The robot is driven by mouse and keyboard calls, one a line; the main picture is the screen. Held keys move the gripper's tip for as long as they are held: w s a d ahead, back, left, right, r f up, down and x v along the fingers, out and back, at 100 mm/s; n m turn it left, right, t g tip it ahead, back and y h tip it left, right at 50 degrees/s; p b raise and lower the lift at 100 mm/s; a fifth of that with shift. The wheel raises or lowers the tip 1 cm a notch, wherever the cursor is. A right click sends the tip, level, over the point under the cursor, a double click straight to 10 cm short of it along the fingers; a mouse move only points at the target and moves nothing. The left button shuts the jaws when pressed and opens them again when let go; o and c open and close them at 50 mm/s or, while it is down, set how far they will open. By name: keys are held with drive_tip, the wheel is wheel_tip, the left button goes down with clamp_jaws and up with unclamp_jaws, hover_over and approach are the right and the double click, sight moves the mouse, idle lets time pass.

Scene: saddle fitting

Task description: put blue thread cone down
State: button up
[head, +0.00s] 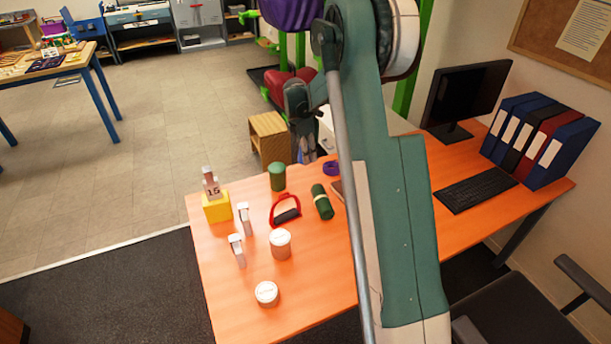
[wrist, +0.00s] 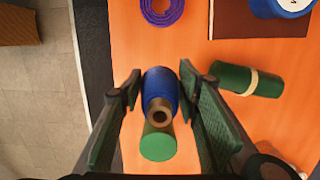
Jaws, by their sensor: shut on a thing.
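The blue thread cone (wrist: 160,84) is in the wrist view, with its brown hollow tip facing the camera. My gripper (wrist: 161,76) has its two fingers on either side of the cone and is shut on it. In the head view my gripper (head: 306,148) hangs over the far edge area of the orange table (head: 225,270); the cone cannot be made out there. I cannot tell whether the cone's base touches the table.
A green cylinder (wrist: 158,145) stands close to the cone; it also shows in the head view (head: 277,177). A purple coil (wrist: 161,8) and a dark green roll (wrist: 248,80) lie nearby.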

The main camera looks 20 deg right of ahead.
drive_tip(key=shift+f+b, duration=0.45)
drive_tip(key=shift+f, duration=2.25)
drive_tip(key=shift+f, duration=0.1)
drive_tip(key=shift+f+b, duration=0.35)
drive_tip(key=shift+f, duration=1.45)
drive_tip(key=shift+f, duration=0.1)
drive_tip(key=o, duration=0.9)
drive_tip(key=shift+o, duration=0.3)
drive_tip(key=r, duration=0.4)
drive_tip(key=a+r+p, duration=0.1)
drive_tip(key=r, duration=0.3)
drive_tip(key=r+p, duration=0.1)
drive_tip(key=r, duration=0.3)
drive_tip(key=shift+a+r, duration=0.1)
drive_tip(key=shift+a, duration=0.3)
